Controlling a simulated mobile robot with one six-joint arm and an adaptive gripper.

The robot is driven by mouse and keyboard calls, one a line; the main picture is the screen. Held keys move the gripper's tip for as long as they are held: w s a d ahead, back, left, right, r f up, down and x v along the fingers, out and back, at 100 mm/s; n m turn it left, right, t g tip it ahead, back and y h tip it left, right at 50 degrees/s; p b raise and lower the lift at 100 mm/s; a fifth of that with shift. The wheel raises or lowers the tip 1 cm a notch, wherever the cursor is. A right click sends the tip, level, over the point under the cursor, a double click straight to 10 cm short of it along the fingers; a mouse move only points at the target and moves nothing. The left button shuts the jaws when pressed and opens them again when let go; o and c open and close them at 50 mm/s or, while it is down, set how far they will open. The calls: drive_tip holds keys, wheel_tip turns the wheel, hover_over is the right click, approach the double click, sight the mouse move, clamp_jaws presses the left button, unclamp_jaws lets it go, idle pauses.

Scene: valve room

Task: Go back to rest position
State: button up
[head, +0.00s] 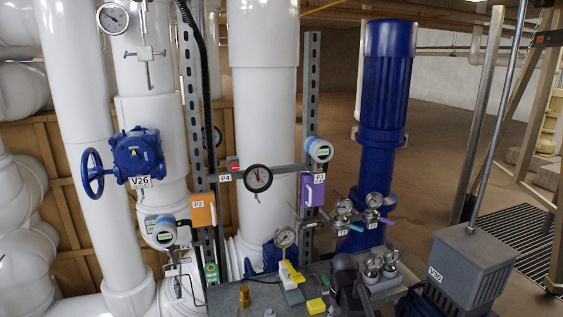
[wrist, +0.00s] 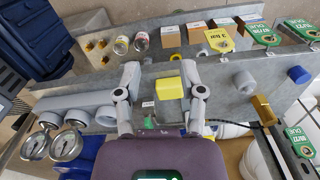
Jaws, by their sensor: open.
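My gripper (wrist: 160,72) is open in the wrist view, with its two grey fingers spread apart. A yellow block (wrist: 169,88) shows between the fingers, apart from both. It appears to lie on the grey surface beyond them, and I cannot tell how far below. A yellow block also shows at the bottom of the head view (head: 316,306). A dark shape, perhaps part of my arm, is beside it there; the fingers cannot be made out in that view. Nothing is held.
A grey bench (wrist: 100,99) carries boxes, caps and pressure gauges (wrist: 66,146). In the head view, white pipes, a blue valve V26 (head: 138,155), a blue motor (head: 385,85) and a grey box V30 (head: 466,266) surround the bench. Open floor (head: 445,115) lies behind.

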drive_tip(key=s+f+m+b, duration=0.2)
drive_tip(key=s+f+b, duration=0.2)
drive_tip(key=s, duration=0.5)
drive_tip(key=shift+f+b, duration=0.35)
drive_tip(key=shift+f, duration=0.45)
